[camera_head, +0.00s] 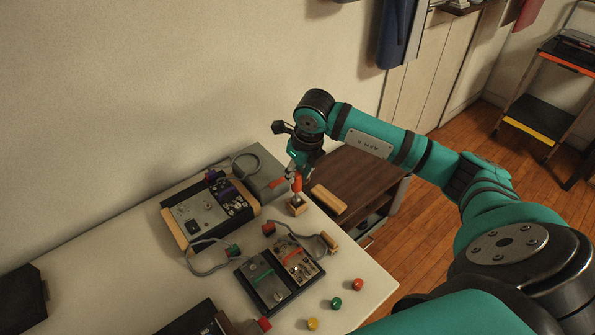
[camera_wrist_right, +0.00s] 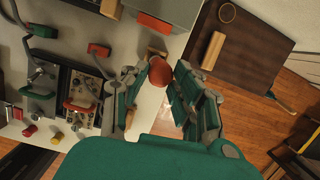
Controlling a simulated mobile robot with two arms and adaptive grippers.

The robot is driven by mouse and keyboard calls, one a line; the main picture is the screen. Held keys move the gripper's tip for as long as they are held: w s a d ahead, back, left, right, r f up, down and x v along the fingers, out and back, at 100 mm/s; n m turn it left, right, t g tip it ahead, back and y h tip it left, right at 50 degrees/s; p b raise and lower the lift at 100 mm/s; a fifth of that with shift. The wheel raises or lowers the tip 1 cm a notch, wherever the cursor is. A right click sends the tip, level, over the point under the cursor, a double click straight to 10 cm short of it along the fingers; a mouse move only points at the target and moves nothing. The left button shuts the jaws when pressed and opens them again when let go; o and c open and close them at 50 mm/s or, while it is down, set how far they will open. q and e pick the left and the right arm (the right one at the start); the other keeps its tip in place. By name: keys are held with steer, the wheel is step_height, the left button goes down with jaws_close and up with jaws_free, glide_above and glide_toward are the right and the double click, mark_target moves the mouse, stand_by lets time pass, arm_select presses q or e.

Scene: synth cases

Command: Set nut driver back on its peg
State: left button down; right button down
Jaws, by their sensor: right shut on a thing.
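The nut driver (camera_head: 296,185) has an orange-red handle and stands about upright. My right gripper (camera_head: 297,173) is shut on its handle. In the right wrist view the rounded red handle end (camera_wrist_right: 161,72) sits between the fingers of my right gripper (camera_wrist_right: 168,84). A small wooden block (camera_head: 297,208), which looks like the peg's base, is on the table right below the nut driver. The driver's lower end meets the block's top in the picture; I cannot tell whether it touches. The block is partly hidden in the right wrist view (camera_wrist_right: 156,53). My left gripper is out of view.
The white table (camera_head: 360,262) holds a synth case (camera_head: 205,217) at the back and another (camera_head: 266,284) in front, with cables. Several coloured knobs, one red (camera_head: 358,284), lie at the front right. A brown cabinet (camera_head: 358,178) with a wooden bar stands beyond the edge.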

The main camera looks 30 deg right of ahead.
steer(key=shift+s+b+x, duration=0.25)
steer(key=shift+b+x, duration=0.7)
steer(key=shift+x, duration=0.1)
stand_by(0.4)
steer(key=c, duration=1)
jaws_free()
steer(key=shift+o, duration=0.2)
steer(key=shift+r, duration=0.2)
steer(key=v, duration=1.1)
steer(key=shift+r, duration=0.3)
steer(key=shift+s, duration=0.1)
